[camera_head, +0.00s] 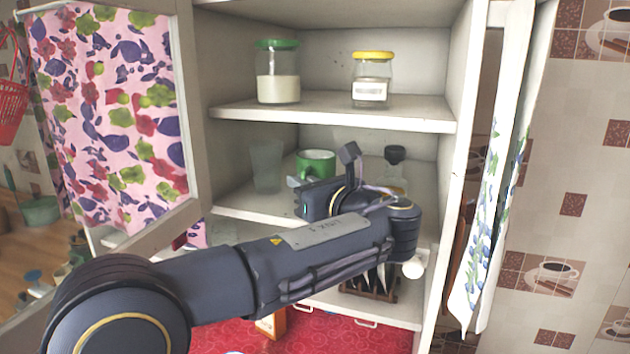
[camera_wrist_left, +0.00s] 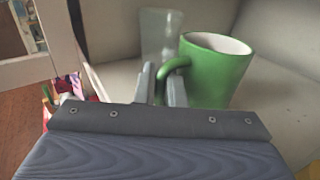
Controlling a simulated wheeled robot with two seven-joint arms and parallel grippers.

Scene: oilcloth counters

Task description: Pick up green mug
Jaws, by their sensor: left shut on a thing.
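The green mug (camera_head: 318,158) stands upright on the middle shelf (camera_head: 262,203) of an open cabinet. In the left wrist view the mug (camera_wrist_left: 217,75) is large, with its white inside showing and its handle pointing left. My left gripper (camera_wrist_left: 162,84) is at the handle, its two fingers closed around the handle's side. In the head view the left gripper (camera_head: 306,186) is in front of the mug, and my wrist hides part of the shelf. The right gripper is not in view.
A clear glass (camera_head: 267,166) stands left of the mug. A dark-topped container (camera_head: 395,155) is to its right. The upper shelf holds a green-lidded jar (camera_head: 278,72) and a yellow-lidded jar (camera_head: 372,80). The curtained door (camera_head: 110,110) is open at left.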

